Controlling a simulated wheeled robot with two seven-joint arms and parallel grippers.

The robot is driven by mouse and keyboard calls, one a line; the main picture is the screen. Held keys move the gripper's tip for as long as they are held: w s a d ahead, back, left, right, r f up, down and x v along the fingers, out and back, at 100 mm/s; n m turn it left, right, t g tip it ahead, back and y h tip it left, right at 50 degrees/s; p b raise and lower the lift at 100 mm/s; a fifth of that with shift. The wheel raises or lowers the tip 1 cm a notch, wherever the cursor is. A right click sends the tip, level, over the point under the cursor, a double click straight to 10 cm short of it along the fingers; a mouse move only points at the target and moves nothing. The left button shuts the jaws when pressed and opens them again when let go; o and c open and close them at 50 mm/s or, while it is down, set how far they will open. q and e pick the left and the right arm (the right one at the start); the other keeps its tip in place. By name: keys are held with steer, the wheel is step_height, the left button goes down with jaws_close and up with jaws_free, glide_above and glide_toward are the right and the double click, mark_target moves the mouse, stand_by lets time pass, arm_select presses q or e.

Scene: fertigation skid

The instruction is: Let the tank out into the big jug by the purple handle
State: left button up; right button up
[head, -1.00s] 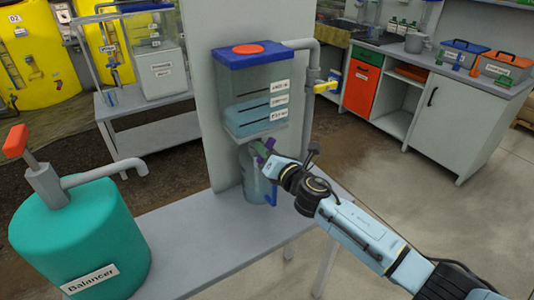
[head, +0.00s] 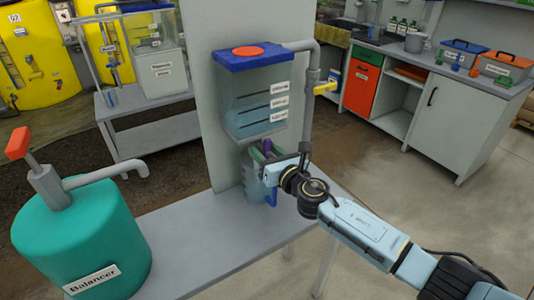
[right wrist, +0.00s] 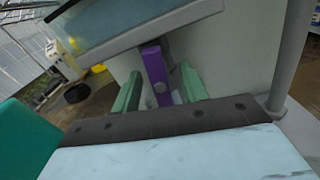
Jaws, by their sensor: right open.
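The clear tank (head: 258,100) with a blue lid and red cap is mounted on a grey panel, with blue liquid in its lower part. The purple handle (head: 267,147) is under the tank and points up; it also shows in the right wrist view (right wrist: 155,75). The big clear jug (head: 255,190) with a blue handle stands on the bench below, partly hidden by my right gripper (head: 266,158). That gripper is open, its green fingers on either side of the purple handle. Whether either finger touches it I cannot tell. My left gripper is out of view.
A teal Balancer drum (head: 85,235) with a red-topped pump and spout stands at the bench's left end. The bench (head: 195,235) between drum and jug is clear.

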mark_target(268, 153)
steer(key=p+v, duration=0.1)
steer(key=v, duration=0.2)
steer(key=shift+s+d+p, duration=0.2)
steer(key=shift+s+p, duration=0.05)
steer(key=shift+p, duration=0.05)
steer(key=p+v, duration=0.1)
steer(key=v, duration=0.2)
steer(key=shift+s, duration=0.1)
